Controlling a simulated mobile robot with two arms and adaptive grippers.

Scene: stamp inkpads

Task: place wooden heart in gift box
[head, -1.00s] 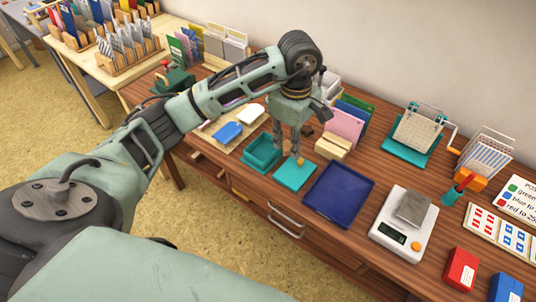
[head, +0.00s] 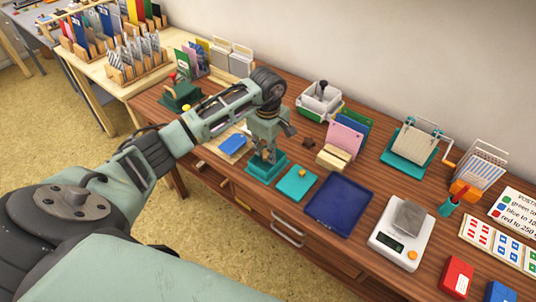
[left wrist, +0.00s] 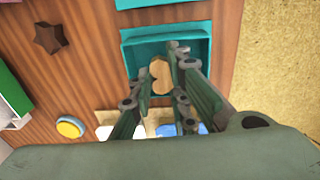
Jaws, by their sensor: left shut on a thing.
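The open teal gift box (head: 258,174) stands near the table's front edge, and its rim also shows in the left wrist view (left wrist: 127,55). The flat teal lid (head: 293,188) with an orange knob lies just right of it. My left gripper (head: 264,153) points down over the box. In the left wrist view its fingers (left wrist: 157,90) are shut on the tan wooden heart (left wrist: 160,74), which appears within the box's outline. I cannot tell whether the heart touches the box floor. My right gripper is not in view.
A dark blue tray (head: 340,200) lies right of the lid, and a scale (head: 401,232) stands farther right. A brown star-shaped piece (left wrist: 50,37) and a yellow round thing (left wrist: 70,127) lie near the box. Card holders stand behind.

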